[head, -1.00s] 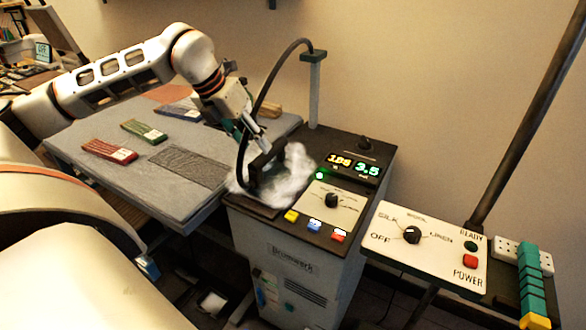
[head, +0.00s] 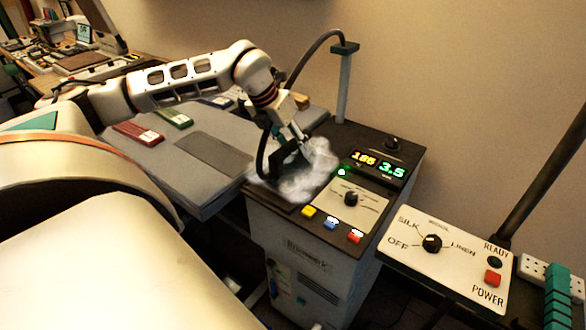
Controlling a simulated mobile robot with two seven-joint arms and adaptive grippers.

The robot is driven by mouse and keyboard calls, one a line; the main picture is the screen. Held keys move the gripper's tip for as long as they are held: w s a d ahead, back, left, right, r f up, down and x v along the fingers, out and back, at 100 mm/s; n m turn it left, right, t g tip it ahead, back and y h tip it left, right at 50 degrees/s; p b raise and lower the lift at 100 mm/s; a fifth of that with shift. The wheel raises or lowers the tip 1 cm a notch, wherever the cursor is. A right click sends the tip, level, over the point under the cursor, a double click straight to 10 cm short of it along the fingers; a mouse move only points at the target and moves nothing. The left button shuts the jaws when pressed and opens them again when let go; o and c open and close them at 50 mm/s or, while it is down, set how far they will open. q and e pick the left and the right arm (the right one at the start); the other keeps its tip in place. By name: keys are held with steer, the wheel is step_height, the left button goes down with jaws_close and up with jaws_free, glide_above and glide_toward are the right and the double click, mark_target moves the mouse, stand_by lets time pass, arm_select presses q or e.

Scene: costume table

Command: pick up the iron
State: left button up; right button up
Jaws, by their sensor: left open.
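The dark iron (head: 283,167) rests on the left part of the steam station's top (head: 345,133). White steam partly hides its body. A black hose curves from the iron up to a post. My left gripper (head: 301,143) reaches down from the upper left to the iron's handle. It is open; whether its fingers touch the handle or straddle it I cannot tell. My right gripper is not in view.
A grey ironing table (head: 160,163) with a dark cloth and several coloured folded bundles lies left of the station. A control panel (head: 450,250) and a slanted dark pole (head: 545,185) stand at the right. The hose post (head: 344,85) rises behind the iron.

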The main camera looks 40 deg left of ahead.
arm_select(q)
jaws_close()
steer(key=shift+w+r, duration=0.1)
steer(key=shift+r, duration=0.05)
